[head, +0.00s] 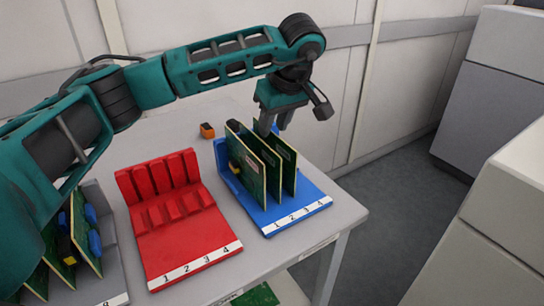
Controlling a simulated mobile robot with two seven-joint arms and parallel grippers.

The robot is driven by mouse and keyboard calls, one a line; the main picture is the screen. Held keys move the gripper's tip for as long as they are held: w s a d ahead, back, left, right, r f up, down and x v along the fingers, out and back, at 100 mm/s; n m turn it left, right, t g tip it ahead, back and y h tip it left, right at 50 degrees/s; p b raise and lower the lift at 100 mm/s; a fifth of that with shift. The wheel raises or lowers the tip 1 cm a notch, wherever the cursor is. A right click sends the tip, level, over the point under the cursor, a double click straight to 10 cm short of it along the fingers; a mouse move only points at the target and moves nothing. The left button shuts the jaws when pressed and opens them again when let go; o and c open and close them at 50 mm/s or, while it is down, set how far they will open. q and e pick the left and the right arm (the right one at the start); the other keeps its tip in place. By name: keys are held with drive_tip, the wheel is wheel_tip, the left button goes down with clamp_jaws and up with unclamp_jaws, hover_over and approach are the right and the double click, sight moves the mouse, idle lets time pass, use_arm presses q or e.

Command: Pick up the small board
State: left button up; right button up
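Three green boards stand on edge in the blue rack (305,212), whose front strip is numbered. They are the left board (246,172), the middle board (276,160) and the right board (290,172). I cannot tell which one is the small board. My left gripper (272,130) points down at the far upper edges of these boards. Its two fingers show a gap between them, and their tips are partly hidden behind the boards. I see nothing held between them. My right gripper is not in view.
A red rack (187,232) stands empty left of the blue one. A grey rack (110,285) with several green boards (82,235) is at the far left, partly behind my arm. A small orange item (207,130) lies behind. Another green board (262,295) shows below the table edge.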

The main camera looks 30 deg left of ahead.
sight(270, 137)
use_arm(q)
drive_tip(key=shift+s+b+x, duration=0.2)
drive_tip(key=shift+b+x, duration=0.1)
drive_tip(key=shift+x, duration=1.95)
drive_tip(key=shift+d+f, duration=0.1)
drive_tip(key=shift+f, duration=0.25)
drive_tip(key=shift+c, duration=0.2)
clamp_jaws()
